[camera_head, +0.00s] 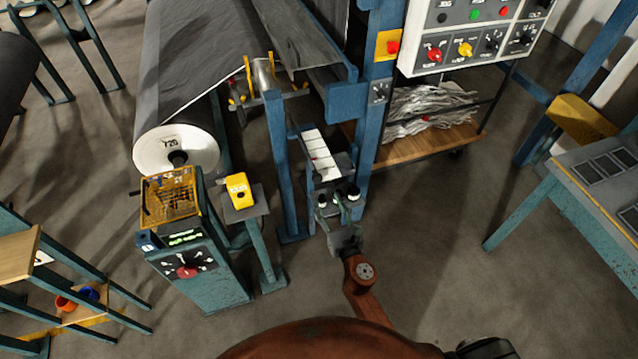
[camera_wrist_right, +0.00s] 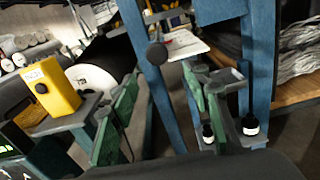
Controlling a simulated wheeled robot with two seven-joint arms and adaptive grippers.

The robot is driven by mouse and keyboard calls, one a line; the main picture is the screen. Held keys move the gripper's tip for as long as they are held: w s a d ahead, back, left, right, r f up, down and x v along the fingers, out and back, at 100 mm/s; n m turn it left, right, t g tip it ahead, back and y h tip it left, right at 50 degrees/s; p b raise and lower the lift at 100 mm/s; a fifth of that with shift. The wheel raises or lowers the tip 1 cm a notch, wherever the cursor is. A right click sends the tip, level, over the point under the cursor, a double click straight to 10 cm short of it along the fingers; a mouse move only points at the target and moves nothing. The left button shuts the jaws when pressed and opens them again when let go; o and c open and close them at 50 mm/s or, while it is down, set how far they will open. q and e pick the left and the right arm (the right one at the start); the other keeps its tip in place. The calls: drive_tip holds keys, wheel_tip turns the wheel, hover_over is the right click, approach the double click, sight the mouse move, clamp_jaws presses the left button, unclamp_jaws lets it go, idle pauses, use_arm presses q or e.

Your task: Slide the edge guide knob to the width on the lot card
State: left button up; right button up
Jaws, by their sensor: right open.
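A white scale strip with red marks (camera_head: 320,153) lies along the blue frame at centre; its end also shows in the right wrist view (camera_wrist_right: 183,44). A round dark knob (camera_wrist_right: 157,53) shows beside it, in line with the gap between my right gripper's fingers; contact cannot be told. My right gripper (camera_head: 338,203) is open and empty, just in front of the strip; its green-padded fingers spread in the wrist view (camera_wrist_right: 160,78). The knob is not clear in the head view. A label on the grey roll's white end (camera_head: 150,152) seems to read 720. My left gripper is out of view.
A yellow device (camera_head: 238,190) sits on a stand to the left. A dial console (camera_head: 188,262) and blue posts (camera_head: 285,165) flank the space.

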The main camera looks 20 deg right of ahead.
sight(318, 180)
drive_tip(key=w, duration=0.4)
drive_tip(key=w+r, duration=0.1)
drive_tip(key=w, duration=0.1)
drive_tip(key=shift+w+a, duration=0.25)
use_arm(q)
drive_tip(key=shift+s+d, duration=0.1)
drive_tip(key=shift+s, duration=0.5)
use_arm(e)
drive_tip(key=shift+w, duration=0.65)
drive_tip(key=shift+c, duration=0.6)
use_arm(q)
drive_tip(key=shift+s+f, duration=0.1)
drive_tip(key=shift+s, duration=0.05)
use_arm(e)
clamp_jaws()
drive_tip(key=shift+s, duration=0.1)
